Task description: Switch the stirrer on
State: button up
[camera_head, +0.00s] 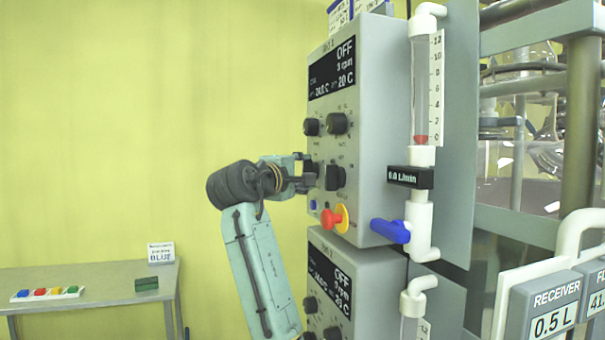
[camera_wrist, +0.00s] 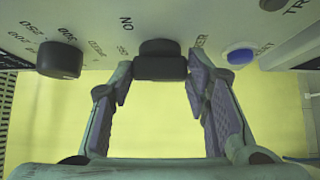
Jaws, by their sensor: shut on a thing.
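The upper grey control box (camera_head: 375,150) has a display (camera_head: 332,70) reading OFF, with an rpm line and 20 C. Its front carries black knobs, including an upper left knob (camera_head: 311,127) and a lower right knob (camera_head: 335,177). My gripper (camera_head: 305,180) reaches the panel from the left, at the lower left knob. In the wrist view my gripper (camera_wrist: 158,74) is shut on a black knob (camera_wrist: 160,60) with ON printed near it. Another black knob (camera_wrist: 60,60) with a number scale is to its left. A blue button (camera_wrist: 240,56) is to its right.
A red and yellow emergency-stop knob (camera_head: 334,218) sits just below my gripper. A blue valve handle (camera_head: 390,231) and flow tube (camera_head: 426,85) are on the box's right side. A second control box (camera_head: 355,290) is below. A side table (camera_head: 110,285) stands at left.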

jog(key=shift+f+b, duration=0.2)
jog(key=shift+b, duration=0.1)
jog(key=shift+w+a+f+m+t+h+b, duration=0.1)
jog(key=shift+w+f+m+t+h+b, duration=0.2)
jog(key=shift+m+h+b, duration=1.6)
jog(key=shift+s+f+m+t+h+b, duration=0.1)
jog(key=shift+m+t+h+b, duration=0.4)
jog(key=shift+m+h, duration=1.45)
jog(key=shift+w+a+f+m+t+h+b, duration=0.15)
jog(key=shift+m+h+b, duration=1.1)
jog(key=shift+m, duration=1.6)
jog(key=shift+d+m, duration=0.1)
jog(key=shift+m, duration=0.3)
jog(key=o, duration=1.2)
jog(key=shift+c, duration=0.2)
jog(key=v, duration=1.2)
